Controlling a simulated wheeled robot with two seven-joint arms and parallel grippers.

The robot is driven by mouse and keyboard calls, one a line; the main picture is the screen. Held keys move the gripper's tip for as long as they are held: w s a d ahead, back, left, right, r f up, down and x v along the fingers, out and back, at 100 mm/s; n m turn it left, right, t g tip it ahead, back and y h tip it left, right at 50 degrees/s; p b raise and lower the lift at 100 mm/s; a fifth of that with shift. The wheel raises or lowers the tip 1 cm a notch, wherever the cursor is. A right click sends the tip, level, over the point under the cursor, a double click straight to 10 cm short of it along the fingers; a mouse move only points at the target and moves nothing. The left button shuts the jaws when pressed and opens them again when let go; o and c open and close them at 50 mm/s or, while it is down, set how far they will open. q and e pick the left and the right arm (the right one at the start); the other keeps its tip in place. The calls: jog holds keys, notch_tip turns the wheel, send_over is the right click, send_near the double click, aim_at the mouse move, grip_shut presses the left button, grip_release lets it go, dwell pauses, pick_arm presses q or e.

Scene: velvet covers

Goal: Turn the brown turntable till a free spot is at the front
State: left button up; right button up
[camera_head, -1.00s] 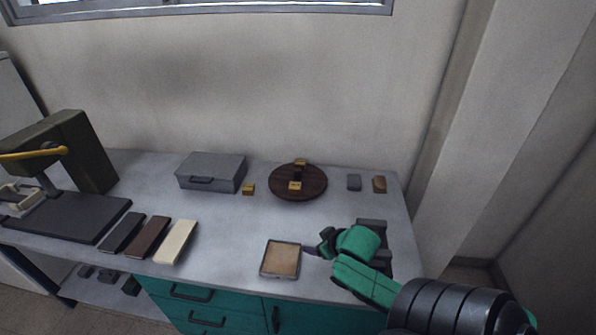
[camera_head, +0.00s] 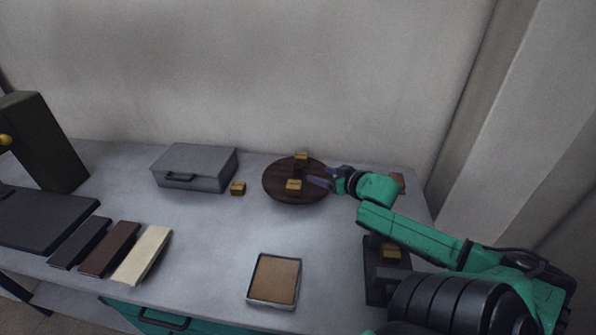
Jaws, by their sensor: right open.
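The brown turntable (camera_head: 280,192) is a round dark wooden disc at the back middle of the table. A small yellow block (camera_head: 294,185) sits on its front part and another yellow block (camera_head: 301,157) at its back. A dark piece stands between them near the middle. My right gripper (camera_head: 320,176) is open at the right edge of the turntable, its fingers pointing left over or beside the rim. I cannot tell whether it touches. My left gripper is not in view.
A grey case (camera_head: 195,168) and a loose yellow block (camera_head: 238,188) stand left of the turntable. A tan-filled tray (camera_head: 250,289) lies at the front. Dark, brown and cream slabs (camera_head: 143,256) lie front left. A dark holder (camera_head: 375,290) with a yellow block (camera_head: 391,251) is under my right arm.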

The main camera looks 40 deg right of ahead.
aim_at(301, 168)
jog(key=b+x, duration=0.3)
jog(key=x, duration=0.9)
jog(key=shift+d+f+b, duration=0.1)
jog(key=shift+d+b, duration=0.1)
jog(key=shift+b, duration=0.2)
jog(key=shift+x, duration=0.85)
jog(key=shift+a, duration=0.1)
grip_shut()
